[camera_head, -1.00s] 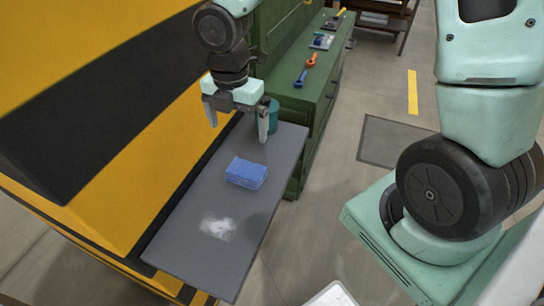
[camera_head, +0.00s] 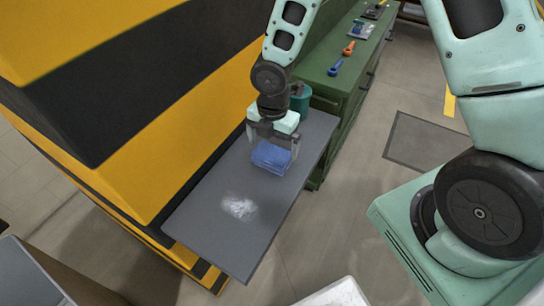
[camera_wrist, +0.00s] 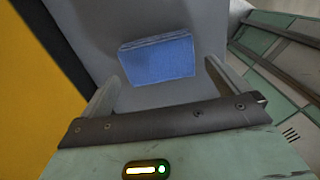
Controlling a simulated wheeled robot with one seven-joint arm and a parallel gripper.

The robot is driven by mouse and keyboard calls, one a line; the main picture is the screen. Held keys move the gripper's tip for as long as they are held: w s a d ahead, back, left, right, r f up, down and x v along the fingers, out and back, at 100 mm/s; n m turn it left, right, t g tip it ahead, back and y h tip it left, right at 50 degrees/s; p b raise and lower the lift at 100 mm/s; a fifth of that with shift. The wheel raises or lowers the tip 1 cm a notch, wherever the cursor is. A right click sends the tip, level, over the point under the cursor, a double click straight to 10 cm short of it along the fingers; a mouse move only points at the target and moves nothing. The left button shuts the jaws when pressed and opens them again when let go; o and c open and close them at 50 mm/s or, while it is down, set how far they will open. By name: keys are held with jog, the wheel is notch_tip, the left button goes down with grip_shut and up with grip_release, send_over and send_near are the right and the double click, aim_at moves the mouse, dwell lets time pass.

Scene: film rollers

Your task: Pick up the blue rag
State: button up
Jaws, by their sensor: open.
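The blue rag (camera_head: 271,157) is a folded stack lying on the grey shelf (camera_head: 215,205), towards its far half. In the head view my gripper (camera_head: 270,148) is directly over the rag, pointing down, with its fingers at either side of it. In the wrist view the rag (camera_wrist: 158,60) lies beyond and between the fingertips of my gripper (camera_wrist: 160,80). The fingers are spread wide with nothing held between them. The exact height of the fingertips above the shelf is hard to tell.
A white smudge (camera_head: 239,207) marks the shelf in front of the rag. A teal cylinder (camera_head: 300,98) stands behind my gripper. The yellow and black striped machine (camera_head: 150,110) borders the shelf on the left. A green workbench (camera_head: 345,85) with tools stands beyond.

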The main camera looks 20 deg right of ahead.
aim_at(272, 153)
notch_tip(272, 153, down, 4)
jog(key=shift+f, duration=0.25)
jog(key=shift+w, duration=0.1)
jog(key=c, duration=0.8)
jog(key=shift+o, duration=0.2)
jog(key=shift+r, duration=0.1)
notch_tip(272, 153, up, 10)
jog(key=shift+f+p, duration=0.1)
jog(key=shift+p, duration=0.2)
